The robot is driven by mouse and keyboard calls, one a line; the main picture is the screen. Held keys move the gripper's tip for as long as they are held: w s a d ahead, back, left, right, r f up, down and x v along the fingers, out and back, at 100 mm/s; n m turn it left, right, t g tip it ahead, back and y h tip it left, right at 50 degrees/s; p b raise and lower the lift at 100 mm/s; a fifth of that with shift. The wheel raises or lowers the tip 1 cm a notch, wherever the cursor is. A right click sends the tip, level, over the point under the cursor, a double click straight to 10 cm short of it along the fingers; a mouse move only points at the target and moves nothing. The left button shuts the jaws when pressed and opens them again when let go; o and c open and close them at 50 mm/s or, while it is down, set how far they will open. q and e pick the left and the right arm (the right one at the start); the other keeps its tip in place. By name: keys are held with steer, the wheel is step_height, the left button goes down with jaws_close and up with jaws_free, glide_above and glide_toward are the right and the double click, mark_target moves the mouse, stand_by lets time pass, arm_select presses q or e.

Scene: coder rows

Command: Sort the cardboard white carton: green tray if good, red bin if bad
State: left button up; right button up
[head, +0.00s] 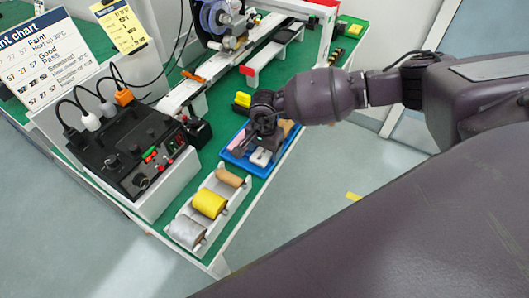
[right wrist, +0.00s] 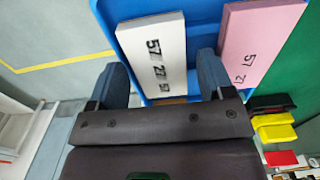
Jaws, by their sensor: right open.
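The white carton (right wrist: 155,52) lies in a blue tray (right wrist: 203,10) and shows dark printed digits that look like "57 27 57". In the head view a white end of the carton (head: 261,157) shows just below my right gripper (head: 262,142). In the right wrist view the two fingers of my right gripper (right wrist: 161,82) are spread apart, one to each side of the carton's near end. It is empty, and I cannot tell how far above the carton the fingertips are. My left gripper is not in view.
A pink carton (right wrist: 258,40) with printed digits lies beside the white one in the blue tray. Yellow blocks (head: 242,99) stand behind the tray. Rolls of yellow (head: 208,203) and grey sit in front left, beside a black control box (head: 125,150). A print chart (head: 38,62) stands at left.

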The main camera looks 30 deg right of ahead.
mark_target(264, 151)
steer(key=c, duration=0.6)
steer(key=shift+r, duration=0.1)
steer(key=shift+r+p, duration=0.85)
steer(key=shift+r, duration=0.55)
steer(key=shift+r+p, duration=0.5)
steer(key=shift+r, duration=0.5)
